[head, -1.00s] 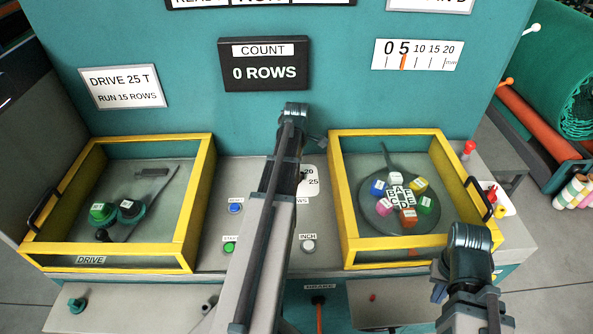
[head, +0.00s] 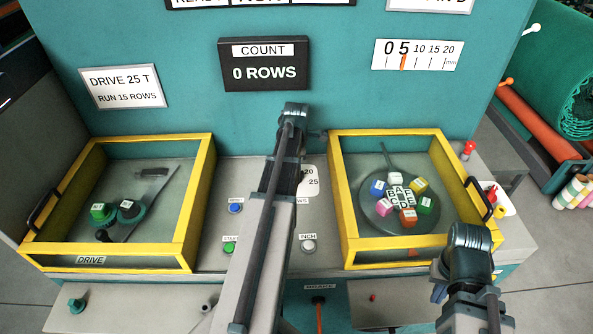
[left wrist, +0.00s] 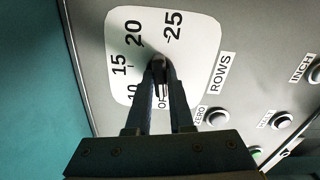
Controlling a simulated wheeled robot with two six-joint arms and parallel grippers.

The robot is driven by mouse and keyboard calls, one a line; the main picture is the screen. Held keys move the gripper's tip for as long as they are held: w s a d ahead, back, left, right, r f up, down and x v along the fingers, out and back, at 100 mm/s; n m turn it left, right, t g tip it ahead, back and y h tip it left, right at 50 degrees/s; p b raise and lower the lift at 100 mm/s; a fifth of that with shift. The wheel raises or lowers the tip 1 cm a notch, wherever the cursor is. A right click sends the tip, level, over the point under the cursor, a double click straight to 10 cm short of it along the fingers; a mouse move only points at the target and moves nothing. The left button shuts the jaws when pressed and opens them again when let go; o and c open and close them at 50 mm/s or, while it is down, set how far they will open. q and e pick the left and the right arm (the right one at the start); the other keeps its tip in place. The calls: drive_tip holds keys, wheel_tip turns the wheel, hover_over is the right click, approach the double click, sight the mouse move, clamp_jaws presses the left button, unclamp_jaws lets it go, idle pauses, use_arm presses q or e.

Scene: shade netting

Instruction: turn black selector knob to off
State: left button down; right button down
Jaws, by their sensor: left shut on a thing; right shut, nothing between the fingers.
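The black selector knob (left wrist: 160,68) stands on a white dial plate (left wrist: 190,40) marked 10, 15, 20, 25 and a partly covered OFF, beside a ROWS label. My left gripper (left wrist: 161,75) is shut on the knob, its fingers covering part of it and the OFF mark. The knob's exact pointing direction is hard to tell. In the head view my left arm hides the knob and most of the dial plate (head: 313,182). My right gripper (head: 440,282) is at the lower right, shut and empty, apart from the panel and partly hidden by its own wrist.
Yellow-framed boxes stand left (head: 195,215) and right (head: 345,215) of the panel. Near the dial are a blue button (head: 236,208), a green button (head: 229,247) and the white INCH button (head: 308,246). The counter (head: 264,64) reads 0 ROWS.

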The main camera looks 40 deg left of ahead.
use_arm(q)
drive_tip(key=c, duration=0.8)
unclamp_jaws()
wheel_tip(320, 180, up, 14)
drive_tip(key=p, duration=1.4)
use_arm(e)
wheel_tip(320, 180, up, 14)
use_arm(q)
drive_tip(key=shift+f, duration=0.15)
use_arm(e)
drive_tip(key=shift+f, duration=0.15)
